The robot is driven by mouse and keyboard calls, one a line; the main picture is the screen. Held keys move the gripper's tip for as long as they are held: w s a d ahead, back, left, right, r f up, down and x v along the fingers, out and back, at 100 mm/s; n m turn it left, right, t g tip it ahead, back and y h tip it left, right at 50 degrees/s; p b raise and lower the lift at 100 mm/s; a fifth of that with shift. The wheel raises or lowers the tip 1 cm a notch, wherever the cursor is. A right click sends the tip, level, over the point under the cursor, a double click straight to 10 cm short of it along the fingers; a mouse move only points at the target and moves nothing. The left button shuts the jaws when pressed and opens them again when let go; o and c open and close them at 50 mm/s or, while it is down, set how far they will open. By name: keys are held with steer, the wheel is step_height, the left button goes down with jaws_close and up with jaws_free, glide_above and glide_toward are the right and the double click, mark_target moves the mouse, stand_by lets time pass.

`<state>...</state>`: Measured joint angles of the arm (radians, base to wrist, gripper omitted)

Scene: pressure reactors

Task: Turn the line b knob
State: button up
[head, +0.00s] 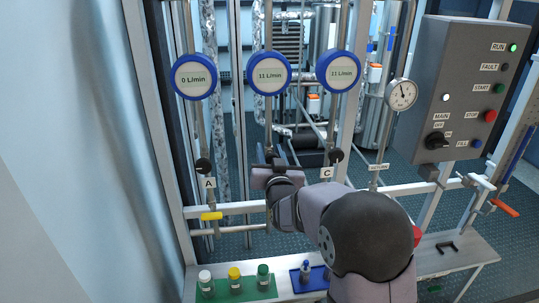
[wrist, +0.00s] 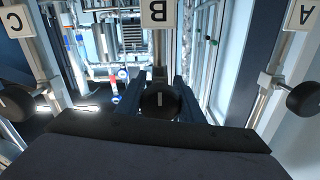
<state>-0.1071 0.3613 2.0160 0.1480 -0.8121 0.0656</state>
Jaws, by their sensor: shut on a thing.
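The line B knob (wrist: 160,103) is black and round with a pale mark on its face, below the white B label (wrist: 157,12) in the upside-down wrist view. My gripper (wrist: 158,96) is shut on it, with one finger on each side. In the head view my gripper (head: 276,163) is at the middle line, between the black A knob (head: 203,166) and C knob (head: 336,156), and hides the B knob and label. The round blue-rimmed gauge (head: 269,74) above the middle line reads 11 L/min.
The A gauge (head: 194,77) reads 0 L/min and the C gauge (head: 338,71) 21 L/min. A grey control box (head: 462,85) and a pressure dial (head: 401,95) stand right. Capped vials sit in a green tray (head: 262,295) below. Frame posts and pipes crowd the area.

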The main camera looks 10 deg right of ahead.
steer(key=o, duration=1.1)
steer(key=shift+c, duration=0.2)
steer(key=shift+s, duration=0.1)
steer(key=s+b, duration=0.3)
steer(key=s, duration=0.4)
steer(key=shift+s, duration=0.1)
